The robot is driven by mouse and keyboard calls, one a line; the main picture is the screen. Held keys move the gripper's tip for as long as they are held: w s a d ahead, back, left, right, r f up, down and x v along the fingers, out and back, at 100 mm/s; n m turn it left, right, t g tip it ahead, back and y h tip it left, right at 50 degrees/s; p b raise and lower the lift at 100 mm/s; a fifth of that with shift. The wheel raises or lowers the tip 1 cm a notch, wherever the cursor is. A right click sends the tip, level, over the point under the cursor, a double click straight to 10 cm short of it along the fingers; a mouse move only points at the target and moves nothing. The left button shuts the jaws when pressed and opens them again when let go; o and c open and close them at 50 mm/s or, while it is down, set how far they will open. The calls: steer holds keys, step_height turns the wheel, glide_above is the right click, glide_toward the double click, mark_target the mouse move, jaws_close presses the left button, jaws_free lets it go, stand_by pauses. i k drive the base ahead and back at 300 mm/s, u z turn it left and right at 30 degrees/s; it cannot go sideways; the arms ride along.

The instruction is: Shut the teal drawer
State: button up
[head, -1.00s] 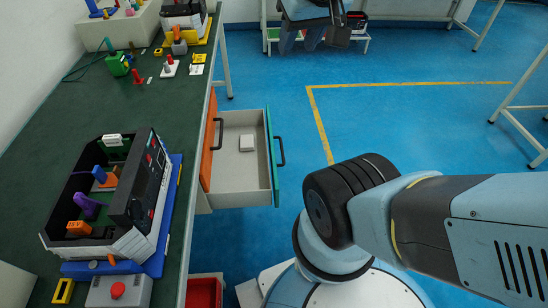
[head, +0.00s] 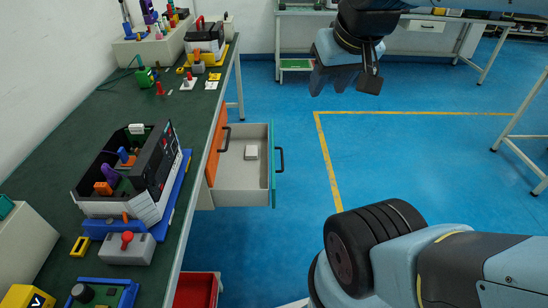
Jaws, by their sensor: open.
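The teal drawer (head: 271,165) is pulled out from the bench in the head view. Its thin teal front with a dark handle (head: 280,160) faces right, and a small white box (head: 251,153) lies inside. An orange drawer front (head: 217,145) with its own dark handle is beside it at the bench side, apparently closed. My gripper (head: 341,80) hangs at the top centre, right of and beyond the drawer, well apart from it. Its dark fingers are open and hold nothing visible.
The green-topped bench (head: 110,110) runs along the left and carries a test rack (head: 125,185) and small fixtures. A red bin (head: 197,290) is below its near end. Blue floor right of the drawer is clear, marked by a yellow line (head: 325,160).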

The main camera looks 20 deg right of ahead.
mark_target(239, 182)
steer(key=u, duration=0.9)
steer(key=i, duration=0.1)
steer(key=z, duration=3.1)
steer(key=i, duration=1.4)
steer(key=u, duration=2.9)
steer(key=i, duration=0.4)
steer(key=u, duration=0.35)
